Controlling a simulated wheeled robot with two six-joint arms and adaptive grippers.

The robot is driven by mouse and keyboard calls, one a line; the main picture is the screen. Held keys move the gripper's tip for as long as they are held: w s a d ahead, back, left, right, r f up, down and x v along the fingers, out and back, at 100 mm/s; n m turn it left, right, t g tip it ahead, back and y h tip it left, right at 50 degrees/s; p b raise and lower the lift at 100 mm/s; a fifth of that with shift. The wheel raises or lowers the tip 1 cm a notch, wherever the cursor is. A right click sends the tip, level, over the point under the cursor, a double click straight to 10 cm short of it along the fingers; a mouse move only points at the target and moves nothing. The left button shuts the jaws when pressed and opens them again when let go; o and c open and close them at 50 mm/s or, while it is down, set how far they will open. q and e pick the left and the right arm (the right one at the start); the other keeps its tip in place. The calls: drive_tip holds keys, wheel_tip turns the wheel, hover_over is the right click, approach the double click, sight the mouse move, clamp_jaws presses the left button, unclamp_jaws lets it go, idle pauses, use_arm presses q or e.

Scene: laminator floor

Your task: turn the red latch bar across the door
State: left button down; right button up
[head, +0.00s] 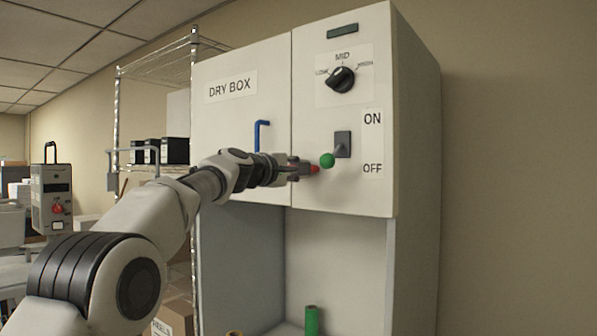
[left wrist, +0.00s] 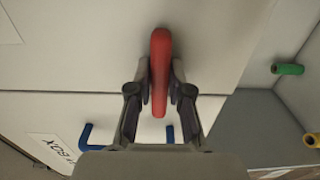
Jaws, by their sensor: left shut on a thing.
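The red latch bar (left wrist: 160,60) lies between the two fingers of my left gripper (left wrist: 161,78), which is shut on it. In the left wrist view the bar extends across the seam between the door (left wrist: 50,112) and the panel beside it. In the head view only a bit of the red bar (head: 315,169) shows past my left gripper (head: 298,169), pointing roughly sideways. The rest of it is hidden by the gripper. The door (head: 232,115), labelled DRY BOX, looks closed, with a blue handle (head: 262,135). My right gripper is not in view.
A switch lever with a green ball (head: 327,160) sits close right of the gripper, by ON/OFF labels. A black knob (head: 341,80) is above. A green cylinder (head: 312,320) stands in the open bay below. A wire rack (head: 117,120) stands left.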

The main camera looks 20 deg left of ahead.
use_arm(q)
drive_tip(key=c, duration=1.2)
unclamp_jaws()
drive_tip(key=shift+f, duration=0.1)
drive_tip(key=shift+o, duration=0.6)
drive_tip(key=shift+s+d, duration=0.1)
drive_tip(key=shift+d, duration=0.05)
drive_tip(key=shift+s, duration=0.1)
drive_tip(key=v, duration=1.1)
drive_tip(key=shift+s, duration=0.4)
drive_tip(key=shift+w, duration=0.1)
